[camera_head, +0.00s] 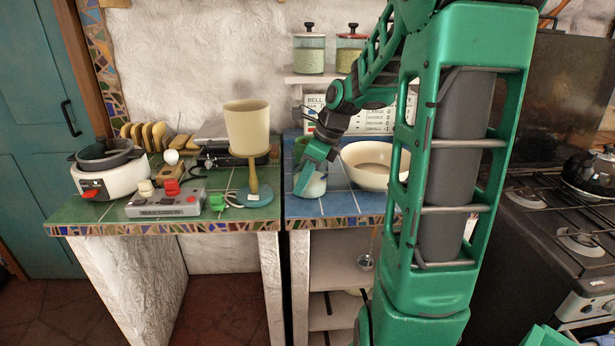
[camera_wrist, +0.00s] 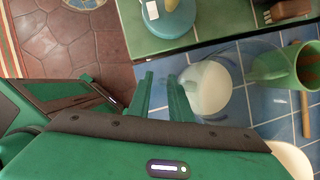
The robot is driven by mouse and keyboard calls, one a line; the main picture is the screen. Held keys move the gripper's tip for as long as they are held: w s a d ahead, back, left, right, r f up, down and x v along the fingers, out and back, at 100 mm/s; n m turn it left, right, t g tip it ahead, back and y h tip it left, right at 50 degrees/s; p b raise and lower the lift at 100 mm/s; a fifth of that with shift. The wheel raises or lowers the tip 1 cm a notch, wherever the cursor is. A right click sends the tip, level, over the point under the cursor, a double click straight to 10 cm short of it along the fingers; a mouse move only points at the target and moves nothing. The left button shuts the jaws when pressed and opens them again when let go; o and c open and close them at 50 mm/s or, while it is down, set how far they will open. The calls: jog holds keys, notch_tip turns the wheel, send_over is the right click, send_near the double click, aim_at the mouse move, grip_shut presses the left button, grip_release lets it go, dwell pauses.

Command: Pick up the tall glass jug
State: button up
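The glass jug (camera_head: 316,187) is clear with a whitish lower part. It stands on the blue tiles near the counter's front edge, partly hidden by my gripper (camera_head: 304,181). In the wrist view the clear jug (camera_wrist: 212,86) shows from above, with a pale round area inside. My gripper's two green fingers (camera_wrist: 163,92) are apart with a gap and nothing visible between them. The jug is just to the right of the fingers in that view; I cannot tell whether the right finger touches it.
A green cylindrical vessel (camera_wrist: 307,66) stands behind the jug. A cream bowl (camera_head: 368,163) is to its right. A cream goblet-shaped lamp (camera_head: 247,130) stands on the green-tiled counter to the left. The counter's front edge (camera_head: 340,219) is close.

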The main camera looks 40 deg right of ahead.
grip_shut()
jog(key=shift+r, duration=0.1)
dwell(1.3)
